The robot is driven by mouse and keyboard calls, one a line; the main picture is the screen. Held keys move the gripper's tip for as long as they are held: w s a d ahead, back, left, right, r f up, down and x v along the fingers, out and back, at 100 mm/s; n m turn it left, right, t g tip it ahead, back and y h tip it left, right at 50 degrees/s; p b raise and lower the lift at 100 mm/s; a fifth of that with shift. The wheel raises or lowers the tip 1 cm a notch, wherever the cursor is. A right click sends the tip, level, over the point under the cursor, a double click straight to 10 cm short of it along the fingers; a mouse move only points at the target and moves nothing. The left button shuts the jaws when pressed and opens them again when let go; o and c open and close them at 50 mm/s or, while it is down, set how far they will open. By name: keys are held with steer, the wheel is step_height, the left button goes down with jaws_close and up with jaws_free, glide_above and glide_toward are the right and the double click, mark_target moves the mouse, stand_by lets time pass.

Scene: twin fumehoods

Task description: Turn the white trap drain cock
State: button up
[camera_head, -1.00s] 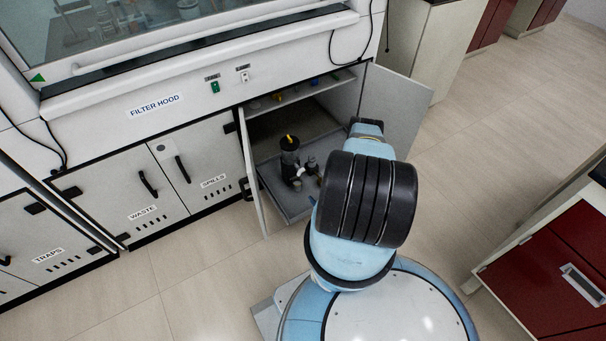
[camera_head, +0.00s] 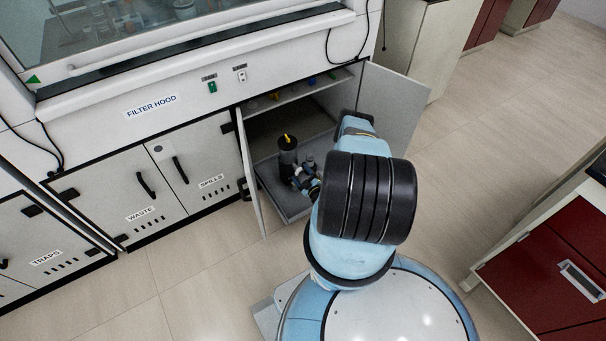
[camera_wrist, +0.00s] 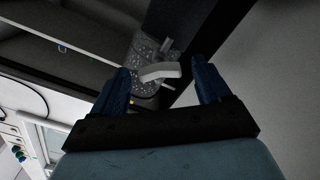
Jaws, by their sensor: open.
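The trap (camera_head: 288,157), a dark cylinder with a yellow top, stands upright on the grey tray inside the open cabinet in the head view. In the wrist view, a clear, speckled body (camera_wrist: 146,52) lies just beyond my fingers. A short, slightly bent white handle (camera_wrist: 160,73), which looks like the drain cock, shows in front of it. My gripper (camera_wrist: 161,66) is open, one dark blue finger on each side of the handle with gaps to both. Whether the handle is deep between the fingers or just beyond them, I cannot tell. In the head view my arm partly hides the trap's right side.
The cabinet's left door (camera_head: 251,183) and right door (camera_head: 396,112) stand open on both sides of my arm. A shelf (camera_head: 298,92) with small coloured knobs runs above the trap. A red-fronted bench (camera_head: 560,262) stands at the right. The floor at the left is free.

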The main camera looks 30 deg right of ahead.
steer(key=shift+w, duration=0.3)
steer(key=shift+c, duration=0.2)
